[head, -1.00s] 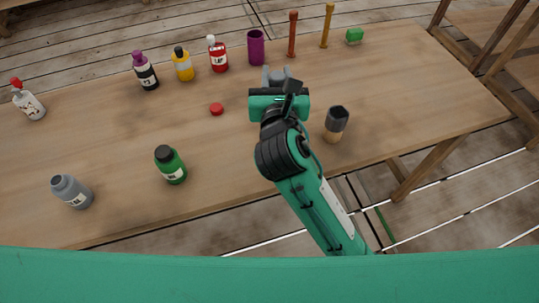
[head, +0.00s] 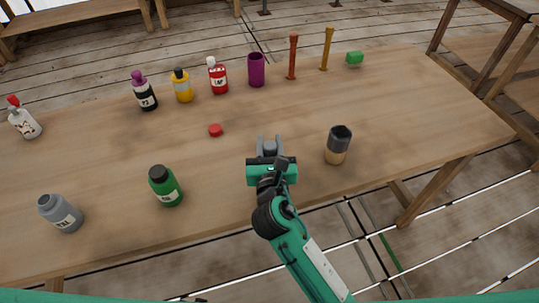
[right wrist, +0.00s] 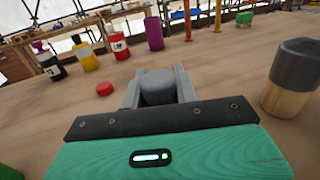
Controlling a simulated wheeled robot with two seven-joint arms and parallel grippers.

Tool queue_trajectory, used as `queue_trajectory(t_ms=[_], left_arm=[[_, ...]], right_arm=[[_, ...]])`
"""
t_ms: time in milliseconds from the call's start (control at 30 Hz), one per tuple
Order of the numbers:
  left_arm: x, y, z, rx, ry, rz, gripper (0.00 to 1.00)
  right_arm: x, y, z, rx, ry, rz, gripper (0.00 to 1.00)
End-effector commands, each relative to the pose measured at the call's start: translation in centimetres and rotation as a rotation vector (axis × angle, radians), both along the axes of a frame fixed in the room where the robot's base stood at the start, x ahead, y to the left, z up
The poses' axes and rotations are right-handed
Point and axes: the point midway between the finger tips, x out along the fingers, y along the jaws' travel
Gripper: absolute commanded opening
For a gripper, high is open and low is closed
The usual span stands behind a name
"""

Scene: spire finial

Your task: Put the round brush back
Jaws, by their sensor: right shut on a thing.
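My right gripper (head: 268,144) is over the middle of the table near its front edge. Its grey fingers are shut on a grey rounded thing (right wrist: 157,87), seen between them in the right wrist view. Most of that thing is hidden, and I cannot tell whether it is the round brush. A stubby piece (head: 338,146) with a dark grey top and light wooden lower part stands upright on the table, right of the gripper and apart from it. It also shows at the right of the right wrist view (right wrist: 292,80). My left gripper is not in view.
Along the back of the table (head: 420,115) stand several bottles, a purple cup (head: 256,70), two upright sticks (head: 292,57) and a green block (head: 354,58). A red cap (head: 215,130), green bottle (head: 166,187) and grey bottle (head: 62,214) are left of the gripper. The right side has free room.

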Motion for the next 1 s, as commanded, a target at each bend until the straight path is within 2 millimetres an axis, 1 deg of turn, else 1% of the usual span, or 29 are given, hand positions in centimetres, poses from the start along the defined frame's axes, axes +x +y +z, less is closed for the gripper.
queue_trajectory(t_ms=[100,200,267,400,700,733,833,1000], left_arm=[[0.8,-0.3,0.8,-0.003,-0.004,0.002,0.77],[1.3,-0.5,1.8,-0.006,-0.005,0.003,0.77],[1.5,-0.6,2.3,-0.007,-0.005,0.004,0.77],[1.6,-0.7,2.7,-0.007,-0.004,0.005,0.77],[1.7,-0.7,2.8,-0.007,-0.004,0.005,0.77],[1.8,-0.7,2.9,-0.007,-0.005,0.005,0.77],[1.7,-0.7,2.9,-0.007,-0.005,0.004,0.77],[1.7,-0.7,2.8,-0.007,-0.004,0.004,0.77]], right_arm=[[0.0,0.0,-1.7,0.0,0.003,0.001,0.07],[0.0,0.0,-2.9,0.0,0.003,0.001,0.07],[0.0,0.0,-3.4,-0.001,0.002,0.001,0.07],[0.0,0.0,-3.6,0.001,0.0,0.001,0.07],[0.0,0.0,-3.9,0.0,0.001,0.001,0.07],[0.0,0.0,-4.0,0.0,0.001,0.001,0.31],[0.0,0.0,-3.9,0.0,0.001,0.001,0.51],[0.0,0.0,-3.9,0.0,0.001,0.001,0.51]])
